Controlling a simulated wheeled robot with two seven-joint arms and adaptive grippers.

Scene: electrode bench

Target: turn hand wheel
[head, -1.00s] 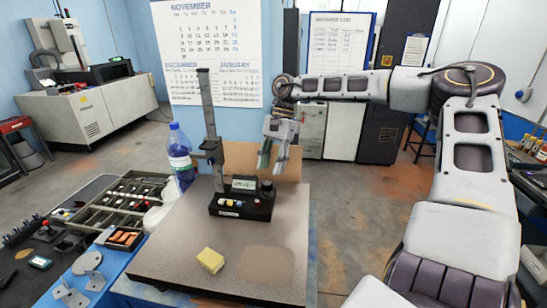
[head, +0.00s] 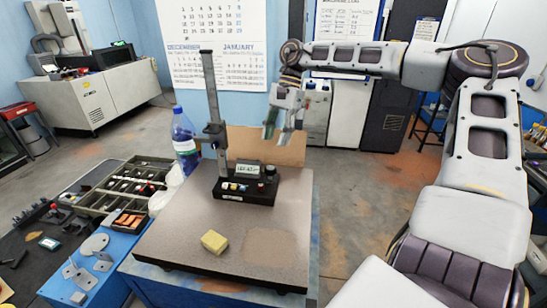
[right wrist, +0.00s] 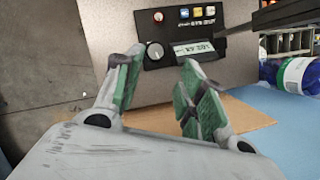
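A black instrument box (head: 233,195) with a lit display and a tall dark column (head: 209,85) stands at the back of the grey stone plate (head: 180,240). A dark round knob (head: 270,170) sits at the box's right end. In the right wrist view a round knob (right wrist: 155,51) shows on the panel near the display. I cannot tell for sure which part is the hand wheel. My right gripper (head: 278,134) is above and behind the box, with green-padded fingers spread and empty. In the right wrist view the gripper (right wrist: 162,65) is apart from the box. My left gripper is out of view.
A yellow block (head: 214,241) lies on the plate's front part. A blue-capped bottle (head: 184,140) stands behind left. A brown board (head: 262,146) is behind the box. Parts trays (head: 125,190) lie at left. The plate's right side is clear.

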